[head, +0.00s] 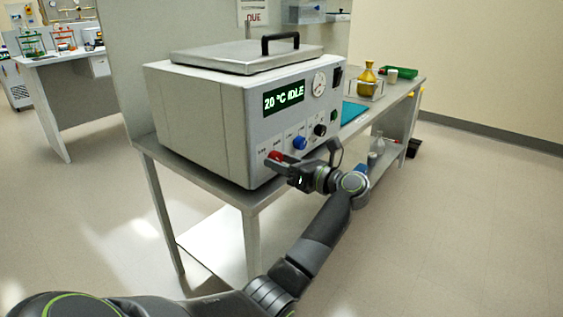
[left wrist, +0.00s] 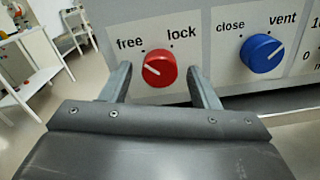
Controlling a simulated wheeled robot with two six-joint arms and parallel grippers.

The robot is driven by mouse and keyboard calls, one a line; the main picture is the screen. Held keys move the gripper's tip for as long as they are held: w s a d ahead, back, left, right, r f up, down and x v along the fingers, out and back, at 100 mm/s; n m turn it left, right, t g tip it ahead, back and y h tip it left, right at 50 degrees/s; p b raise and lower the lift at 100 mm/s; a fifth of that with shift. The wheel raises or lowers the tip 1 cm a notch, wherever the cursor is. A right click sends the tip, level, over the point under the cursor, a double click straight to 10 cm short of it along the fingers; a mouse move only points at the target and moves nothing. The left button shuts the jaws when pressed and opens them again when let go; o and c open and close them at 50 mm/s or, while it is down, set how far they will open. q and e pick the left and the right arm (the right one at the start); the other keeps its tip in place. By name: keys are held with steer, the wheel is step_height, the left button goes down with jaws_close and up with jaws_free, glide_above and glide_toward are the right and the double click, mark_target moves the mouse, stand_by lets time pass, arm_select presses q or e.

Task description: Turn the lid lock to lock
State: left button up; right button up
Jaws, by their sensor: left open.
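The lid lock is a red knob (left wrist: 160,69) on the front panel of a grey-white machine (head: 200,115), with the labels "free" at upper left and "lock" at upper right. Its white pointer line slants to the upper left, on the "free" side. The knob also shows small in the head view (head: 275,155). My left gripper (left wrist: 160,78) is open, with one finger on each side of the red knob. I cannot tell whether the fingers touch it. In the head view my left gripper (head: 283,166) is at the panel's lower left. My right gripper is not in view.
A blue close/vent knob (left wrist: 262,53) sits just right of the red one, and a black knob (head: 320,130) further right. The display (head: 284,97) reads "20 °C IDLE". The flat lid (head: 235,57) is down. The bench continues right with a yellow flask (head: 368,76).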

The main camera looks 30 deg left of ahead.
arm_select(q)
steer(key=shift+a, duration=0.25)
steer(key=c, duration=1)
steer(key=shift+o, duration=0.2)
